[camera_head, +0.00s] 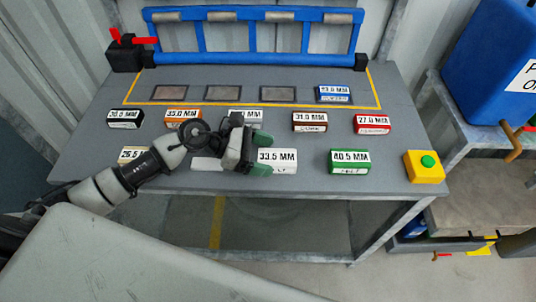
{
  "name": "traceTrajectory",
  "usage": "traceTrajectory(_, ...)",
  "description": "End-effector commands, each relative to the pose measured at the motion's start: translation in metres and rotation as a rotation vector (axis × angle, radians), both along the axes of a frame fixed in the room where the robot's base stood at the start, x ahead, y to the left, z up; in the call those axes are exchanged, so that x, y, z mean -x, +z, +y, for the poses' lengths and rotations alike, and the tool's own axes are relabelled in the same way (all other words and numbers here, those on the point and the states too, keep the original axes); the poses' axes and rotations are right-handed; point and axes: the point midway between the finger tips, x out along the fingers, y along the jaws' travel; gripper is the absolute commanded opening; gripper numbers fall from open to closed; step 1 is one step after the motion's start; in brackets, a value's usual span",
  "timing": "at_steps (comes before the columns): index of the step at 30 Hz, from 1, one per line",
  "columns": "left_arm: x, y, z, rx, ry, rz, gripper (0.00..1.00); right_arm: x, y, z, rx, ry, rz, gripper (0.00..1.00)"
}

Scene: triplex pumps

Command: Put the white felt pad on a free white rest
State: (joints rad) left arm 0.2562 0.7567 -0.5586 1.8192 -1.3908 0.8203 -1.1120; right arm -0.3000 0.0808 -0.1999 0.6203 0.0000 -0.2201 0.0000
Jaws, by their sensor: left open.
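The white block (284,161) marked 33.5 MM, with small print too blurred to read fully, sits on the grey bench near its front edge. It appears to be the white felt pad. My left gripper (260,154) is open at the block's left end, its green-tipped fingers at the far and near sides; contact cannot be told. Inside a yellow outline are pale-rimmed dark squares: left (168,92), middle (223,93) and right (278,94), all empty. A blue block (334,94) covers the fourth place. A flat whitish piece (207,164) lies left of the gripper, partly hidden. My right gripper is out of view.
Other labelled blocks stand around: black (125,119), orange (183,116), brown (310,121), red (373,124) and green (350,161). A yellow box with a green button (425,167) is at the right corner. A blue rack (255,58) lines the back.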

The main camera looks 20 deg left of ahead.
Motion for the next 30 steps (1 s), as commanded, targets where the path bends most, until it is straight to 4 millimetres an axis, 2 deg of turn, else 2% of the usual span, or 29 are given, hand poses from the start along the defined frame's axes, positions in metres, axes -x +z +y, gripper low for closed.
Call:
traceTrajectory(9,0.018,0.021,0.061,-0.006,0.0,0.003,0.8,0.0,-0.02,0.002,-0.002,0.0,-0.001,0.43)
traceTrajectory(15,0.026,0.034,0.088,-0.005,0.0,0.004,0.8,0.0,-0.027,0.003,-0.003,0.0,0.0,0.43)
traceTrajectory(21,0.028,0.04,0.096,-0.002,-0.002,0.001,0.8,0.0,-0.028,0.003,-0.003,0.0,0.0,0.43)
traceTrajectory(30,0.028,0.041,0.096,-0.001,-0.002,0.001,0.8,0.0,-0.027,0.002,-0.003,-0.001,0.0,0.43)
